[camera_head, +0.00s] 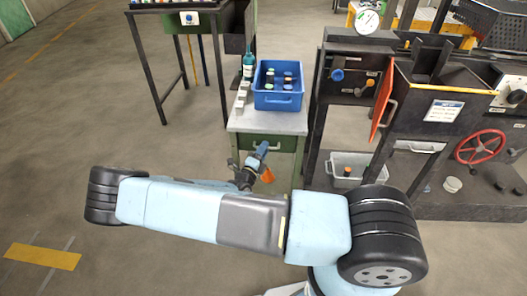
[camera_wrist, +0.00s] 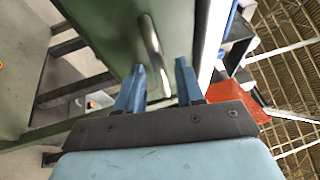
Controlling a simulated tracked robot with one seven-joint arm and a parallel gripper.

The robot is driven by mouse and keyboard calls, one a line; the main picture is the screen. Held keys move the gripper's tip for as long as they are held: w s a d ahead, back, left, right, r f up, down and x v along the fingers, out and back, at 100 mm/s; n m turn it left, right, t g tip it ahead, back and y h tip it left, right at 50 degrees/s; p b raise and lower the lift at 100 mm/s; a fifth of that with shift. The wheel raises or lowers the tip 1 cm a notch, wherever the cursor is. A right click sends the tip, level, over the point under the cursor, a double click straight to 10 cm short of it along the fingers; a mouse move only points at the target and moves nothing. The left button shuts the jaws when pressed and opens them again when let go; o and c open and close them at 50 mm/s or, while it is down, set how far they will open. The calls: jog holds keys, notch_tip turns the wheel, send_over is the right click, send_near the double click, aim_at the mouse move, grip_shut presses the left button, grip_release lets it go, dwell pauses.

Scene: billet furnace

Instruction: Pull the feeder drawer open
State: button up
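The green drawer front (camera_head: 282,143) sits just under the grey top of a small bench and looks shut. In the wrist view the green front (camera_wrist: 110,28) fills the upper middle and carries a curved metal bar handle (camera_wrist: 153,45). My gripper (camera_head: 262,150) is in front of this drawer in the head view. In the wrist view my gripper (camera_wrist: 160,75) has its two blue fingers spread apart. The handle's near end lies between the fingers in the picture; I cannot tell whether either finger touches it. The arm hides part of the bench's lower front.
A blue crate (camera_head: 278,101) with jars and a teal bottle (camera_head: 248,66) stand on the bench top. The furnace unit with its open orange door (camera_head: 383,98) is close on the right. A grey bin (camera_head: 350,165) sits low beside it. The floor at left is clear.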

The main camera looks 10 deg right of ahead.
jog(key=shift+c, duration=0.4)
grip_shut()
